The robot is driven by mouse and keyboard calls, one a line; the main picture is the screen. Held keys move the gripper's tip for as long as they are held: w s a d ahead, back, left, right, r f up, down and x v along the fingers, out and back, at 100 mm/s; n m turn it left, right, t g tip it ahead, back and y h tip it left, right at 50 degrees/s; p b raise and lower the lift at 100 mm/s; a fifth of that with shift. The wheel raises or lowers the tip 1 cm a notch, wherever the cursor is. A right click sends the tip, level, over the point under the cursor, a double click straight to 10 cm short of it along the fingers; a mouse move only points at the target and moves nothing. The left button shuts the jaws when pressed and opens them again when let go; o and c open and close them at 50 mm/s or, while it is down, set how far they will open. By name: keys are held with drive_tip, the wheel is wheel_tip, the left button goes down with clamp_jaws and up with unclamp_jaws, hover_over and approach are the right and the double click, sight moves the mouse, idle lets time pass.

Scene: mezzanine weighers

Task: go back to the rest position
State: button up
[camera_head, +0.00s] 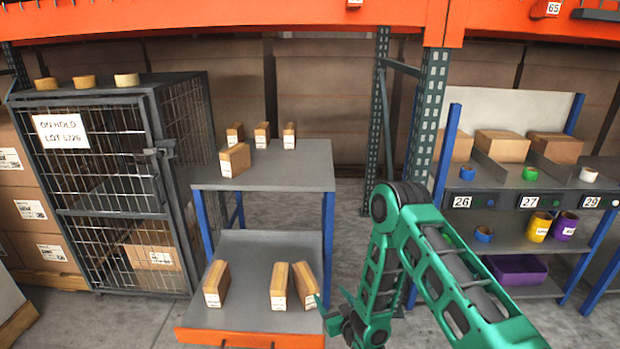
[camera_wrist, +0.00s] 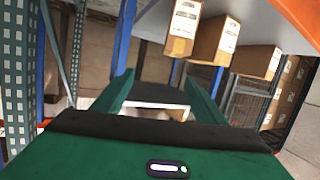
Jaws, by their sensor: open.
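My gripper (camera_head: 333,305) is at the right front corner of the blue-legged two-level stand, beside its lower shelf (camera_head: 245,255). It is open. In the wrist view the two green fingers of my gripper (camera_wrist: 160,95) are apart with nothing held between them. My green arm reaches in from the lower right of the head view.
Three cartons (camera_head: 279,285) stand on the lower shelf, close left of my gripper. Several cartons (camera_head: 235,160) stand on the upper shelf (camera_head: 290,175). A wire cage (camera_head: 110,160) is at left, a numbered rack (camera_head: 500,195) at right. Grey floor (camera_head: 345,225) shows between stand and rack.

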drive_tip(key=w+d+r+m+g+h, duration=0.1)
drive_tip(key=w+d+r+g+h, duration=0.25)
drive_tip(key=d+r, duration=1)
drive_tip(key=s+d+r+m+g+h, duration=0.2)
drive_tip(key=s+d+r+g, duration=0.1)
drive_tip(key=s+d+r, duration=0.6)
drive_tip(key=s+d+r+m+g+h, duration=0.25)
drive_tip(key=s+d+r, duration=0.3)
drive_tip(key=d, duration=0.45)
drive_tip(key=s+r+m+g+y, duration=0.1)
drive_tip(key=s+r, duration=0.2)
drive_tip(key=s, duration=0.8)
drive_tip(key=s+r+m+g+y, duration=0.1)
drive_tip(key=s+r+m+g, duration=0.1)
drive_tip(key=s, duration=0.9)
drive_tip(key=s+r+m+g+y, duration=0.1)
drive_tip(key=s+r, duration=0.3)
drive_tip(key=s, duration=0.7)
drive_tip(key=shift+d+m+g+y, duration=0.3)
drive_tip(key=shift+d+m+g, duration=0.15)
drive_tip(key=shift+m+g, duration=0.25)
drive_tip(key=shift+r, duration=0.1)
